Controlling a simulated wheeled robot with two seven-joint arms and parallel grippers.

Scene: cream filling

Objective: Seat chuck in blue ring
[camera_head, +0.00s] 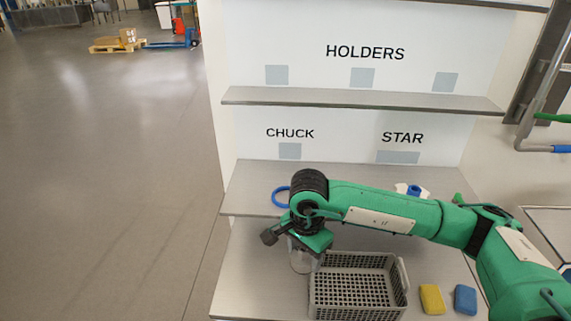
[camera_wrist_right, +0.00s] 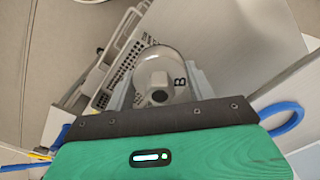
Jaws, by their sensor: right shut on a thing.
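The blue ring (camera_head: 281,197) lies on the middle shelf below the CHUCK label, partly hidden by my right arm. A blue ring also shows at the right edge of the right wrist view (camera_wrist_right: 297,122). My right gripper (camera_head: 302,246) points down in front of that shelf, above the lower surface. It is shut on the chuck, a clear rounded piece (camera_head: 300,263) with a grey middle that shows in the right wrist view (camera_wrist_right: 181,62). The chuck is apart from the ring. My left gripper is not in view.
A grey mesh basket (camera_head: 403,277) stands on the lower surface, right of the chuck. A yellow block (camera_head: 432,299) and a blue block (camera_head: 465,299) lie further right. A white and blue part (camera_head: 413,190) sits behind my arm below the STAR label. The HOLDERS shelf (camera_head: 360,98) is above.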

